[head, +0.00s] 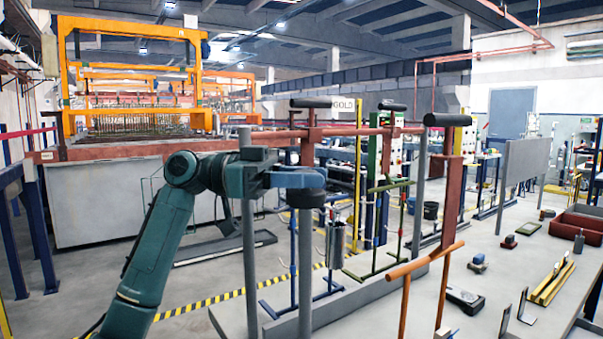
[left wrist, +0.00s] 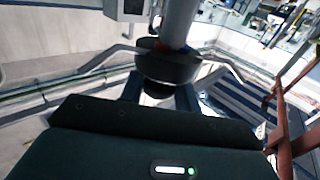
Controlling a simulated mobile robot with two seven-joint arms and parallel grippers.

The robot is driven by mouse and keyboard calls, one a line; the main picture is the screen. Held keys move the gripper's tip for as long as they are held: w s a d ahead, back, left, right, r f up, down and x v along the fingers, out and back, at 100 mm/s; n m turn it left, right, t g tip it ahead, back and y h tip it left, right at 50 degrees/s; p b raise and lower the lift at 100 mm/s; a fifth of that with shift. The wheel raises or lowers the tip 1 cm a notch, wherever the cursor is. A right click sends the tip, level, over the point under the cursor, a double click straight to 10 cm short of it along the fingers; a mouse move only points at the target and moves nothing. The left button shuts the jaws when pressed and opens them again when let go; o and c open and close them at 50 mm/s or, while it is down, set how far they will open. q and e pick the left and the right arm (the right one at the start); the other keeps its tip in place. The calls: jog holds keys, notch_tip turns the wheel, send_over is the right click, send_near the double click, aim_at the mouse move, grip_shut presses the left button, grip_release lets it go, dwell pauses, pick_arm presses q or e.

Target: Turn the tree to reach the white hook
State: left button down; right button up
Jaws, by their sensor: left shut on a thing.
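My left gripper (head: 300,180) comes in from the left and is shut at a black round knob (head: 305,199), with a grey post (head: 305,270) below it. The left wrist view shows the black knob (left wrist: 168,66) close up, with a grey shaft and bent grey rods beside it. A blue tree (head: 293,255) stands just behind the post, with small pale hooks along it. Which hook is the white one I cannot tell. My right gripper is not in view.
Grey posts (head: 248,240) rise from a low base around the trees. A metal cylinder (head: 336,245) hangs beside the blue tree. Open floor lies to the left.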

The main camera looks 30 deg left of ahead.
pick_arm(q)
jog(key=shift+r+m+g+h+p, duration=0.1)
jog(key=shift+m+g+h+p, duration=0.5)
jog(key=shift+m+g, duration=1.15)
jog(key=shift+n+g, duration=0.25)
jog(key=shift+g, duration=0.3)
jog(key=c, duration=1)
grip_release()
jog(key=shift+c, duration=0.2)
jog(key=s+a+b, duration=0.1)
jog(key=a, duration=1.2)
